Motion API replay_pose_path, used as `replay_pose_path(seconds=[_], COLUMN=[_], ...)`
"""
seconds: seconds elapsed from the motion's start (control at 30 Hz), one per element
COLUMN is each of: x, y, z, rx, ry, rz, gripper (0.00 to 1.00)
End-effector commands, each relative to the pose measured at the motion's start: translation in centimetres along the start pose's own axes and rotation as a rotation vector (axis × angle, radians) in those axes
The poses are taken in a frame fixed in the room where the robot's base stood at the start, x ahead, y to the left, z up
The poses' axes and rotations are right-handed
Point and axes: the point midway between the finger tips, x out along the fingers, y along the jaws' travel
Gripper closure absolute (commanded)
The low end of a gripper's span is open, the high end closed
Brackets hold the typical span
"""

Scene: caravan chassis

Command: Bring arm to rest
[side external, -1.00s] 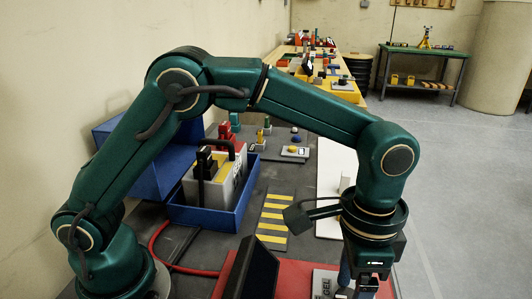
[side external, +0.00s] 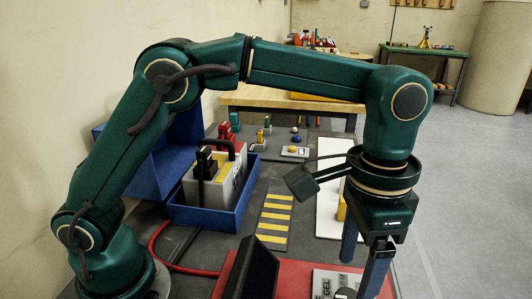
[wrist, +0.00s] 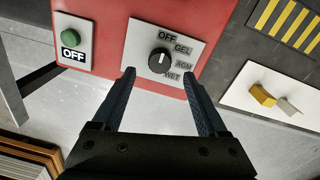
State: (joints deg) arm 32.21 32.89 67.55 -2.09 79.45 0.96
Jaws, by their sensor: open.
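My gripper (side external: 362,262) hangs pointing down from the wrist at the right of the side external view, above the front part of the bench. In the wrist view my gripper (wrist: 160,85) is open and empty, its two dark fingers apart. Between and beyond the fingertips lies a light plate with a black rotary knob (wrist: 160,61), labelled OFF, GEL, AGM and WET. The plate sits on a red panel (wrist: 110,15).
A green button (wrist: 71,36) with an OFF label is left of the knob. A blue tray (side external: 215,217) holds a battery-like box (side external: 218,185). A yellow-striped pad (side external: 274,222) and a white board (side external: 330,185) with a yellow lever (wrist: 262,95) lie nearby. Floor is open to the right.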

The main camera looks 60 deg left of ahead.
Motion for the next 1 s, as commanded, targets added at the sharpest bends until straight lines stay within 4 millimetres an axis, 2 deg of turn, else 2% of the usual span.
replay_pose_path(seconds=[0.37,1.0], x=[5.5,5.2], y=[0.0,0.1], z=[0.1,0.0], rx=[0.014,0.671], ry=[-0.008,-0.026], rz=[-0.001,0.0], gripper=[0.24,0.24])
